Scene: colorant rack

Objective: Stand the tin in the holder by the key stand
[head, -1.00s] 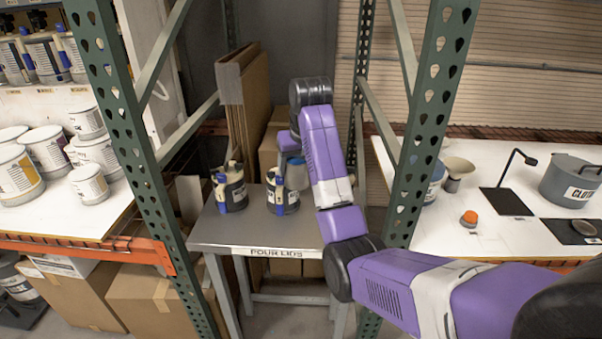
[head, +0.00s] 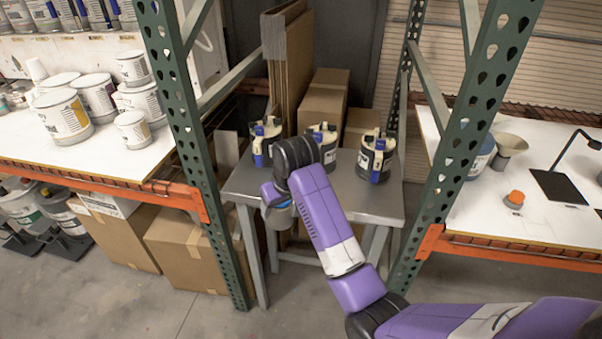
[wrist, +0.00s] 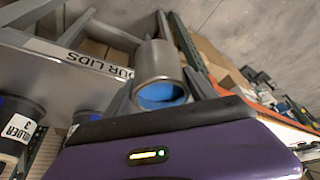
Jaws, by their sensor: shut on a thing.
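My gripper (head: 277,207) is low at the front of the grey table in the head view, mostly hidden by my own wrist. In the wrist view it is shut on a grey metal tin (wrist: 158,62) with a blue end or inside facing the camera. In the head view a small grey-blue part under my wrist may be the tin. A dark container labelled "HOLDER 3" (wrist: 18,122) shows at the left of the wrist view. I cannot make out a key stand.
The grey table (head: 350,203) bears several dark pots with blue-handled tops, including a right one (head: 375,157). A green post (head: 180,110) stands left, another (head: 470,130) right.

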